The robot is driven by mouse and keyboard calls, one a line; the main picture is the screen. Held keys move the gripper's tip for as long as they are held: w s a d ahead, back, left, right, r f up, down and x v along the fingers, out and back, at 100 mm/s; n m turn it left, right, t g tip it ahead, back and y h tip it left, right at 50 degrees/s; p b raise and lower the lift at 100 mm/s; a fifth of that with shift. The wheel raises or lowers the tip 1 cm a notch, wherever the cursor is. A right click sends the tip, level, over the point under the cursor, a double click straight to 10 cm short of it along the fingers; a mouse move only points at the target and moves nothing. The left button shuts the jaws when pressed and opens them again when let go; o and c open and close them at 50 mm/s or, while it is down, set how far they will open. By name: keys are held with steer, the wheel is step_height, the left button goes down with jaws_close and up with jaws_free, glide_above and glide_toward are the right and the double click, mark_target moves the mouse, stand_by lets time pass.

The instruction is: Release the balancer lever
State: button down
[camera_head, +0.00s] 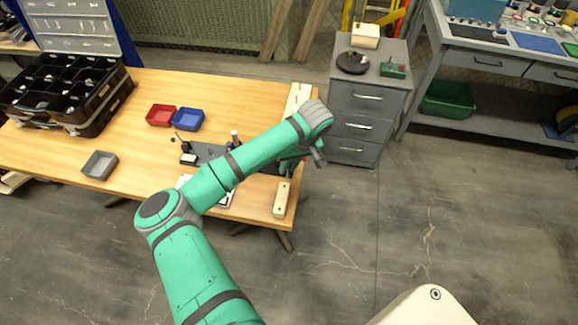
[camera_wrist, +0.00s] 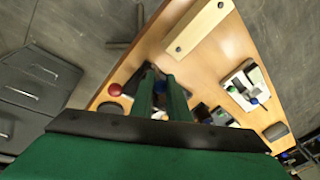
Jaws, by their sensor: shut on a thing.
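My gripper (camera_wrist: 160,80) shows in the wrist view as two green fingers close together with a dark part between their tips. A red ball knob (camera_wrist: 115,90) sticks out just left of the fingers, and I take it to be the balancer lever's end. The lever's shaft is mostly hidden by the fingers. In the head view my gripper (camera_head: 318,157) is at the table's right edge, and the forearm covers part of the dark device (camera_head: 208,152) on the table.
The wooden table (camera_head: 140,165) carries red (camera_head: 160,115), blue (camera_head: 188,119) and grey (camera_head: 99,165) trays and a black organizer (camera_head: 62,92). A pale block (camera_head: 282,199) lies near its right corner. A grey drawer cabinet (camera_head: 367,105) stands right. The floor in front is clear.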

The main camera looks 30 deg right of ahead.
steer(key=c, duration=1.7)
jaws_free()
steer(key=shift+a, duration=0.1)
steer(key=shift+d+r, duration=0.2)
steer(key=shift+r, duration=0.25)
steer(key=v, duration=0.9)
steer(key=shift+r, duration=0.45)
